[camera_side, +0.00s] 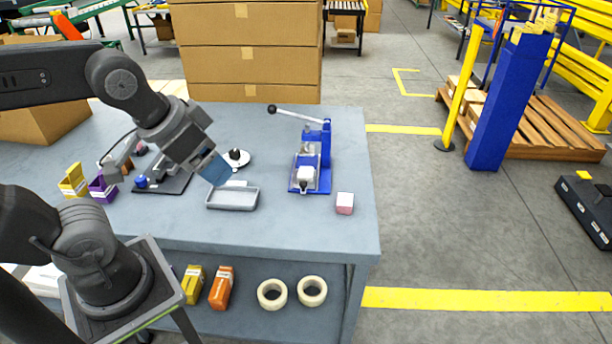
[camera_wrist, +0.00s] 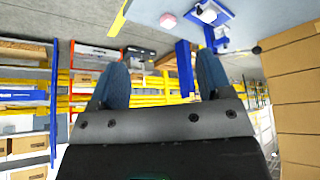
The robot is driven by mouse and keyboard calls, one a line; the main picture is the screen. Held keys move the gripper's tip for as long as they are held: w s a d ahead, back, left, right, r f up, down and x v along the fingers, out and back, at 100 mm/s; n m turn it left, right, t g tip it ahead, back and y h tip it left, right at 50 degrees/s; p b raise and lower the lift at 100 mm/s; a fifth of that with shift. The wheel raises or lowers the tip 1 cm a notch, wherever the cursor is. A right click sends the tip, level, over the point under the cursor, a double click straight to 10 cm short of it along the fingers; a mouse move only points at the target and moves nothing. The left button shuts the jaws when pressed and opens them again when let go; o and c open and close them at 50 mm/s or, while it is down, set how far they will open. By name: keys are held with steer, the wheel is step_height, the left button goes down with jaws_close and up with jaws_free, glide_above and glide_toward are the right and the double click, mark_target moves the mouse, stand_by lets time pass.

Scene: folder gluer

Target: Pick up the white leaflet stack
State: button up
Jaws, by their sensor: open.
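My gripper (camera_side: 214,170) is above the table near the grey tray, tilted down to the right, with blue fingers. In the wrist view my gripper (camera_wrist: 162,78) shows two blue fingers spread apart with nothing between them. I cannot say for sure which thing is the white leaflet stack. A small block with a pinkish-white top (camera_side: 345,203) lies near the table's right front edge, clear of my gripper. It also shows at the top of the wrist view (camera_wrist: 167,20). A white piece (camera_side: 305,175) sits in the blue lever press (camera_side: 325,160).
The shallow grey tray (camera_side: 232,205) lies close below my gripper. A black fixture (camera_side: 165,183), a purple bin (camera_side: 102,190) and a yellow bin (camera_side: 73,182) stand left. Large cardboard boxes (camera_side: 250,65) rise behind the table. Bare table (camera_side: 300,225) lies in front of the press.

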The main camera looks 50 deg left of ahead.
steer(key=w+a+n+y, duration=0.1)
steer(key=w+a+n, duration=0.2)
steer(key=w, duration=0.6)
steer(key=n+g+y, duration=0.2)
steer(key=n, duration=0.4)
glide_above(306, 172)
steer(key=s+d, duration=0.2)
steer(key=d, duration=0.1)
steer(key=f, duration=2.1)
steer(key=shift+a+f, duration=0.2)
steer(key=shift+f, duration=0.05)
steer(key=shift+s+a+x, duration=0.1)
steer(key=shift+x, duration=1.4)
steer(key=shift+s+a+x, duration=0.15)
steer(key=shift+x, duration=1.4)
steer(key=c, duration=1.1)
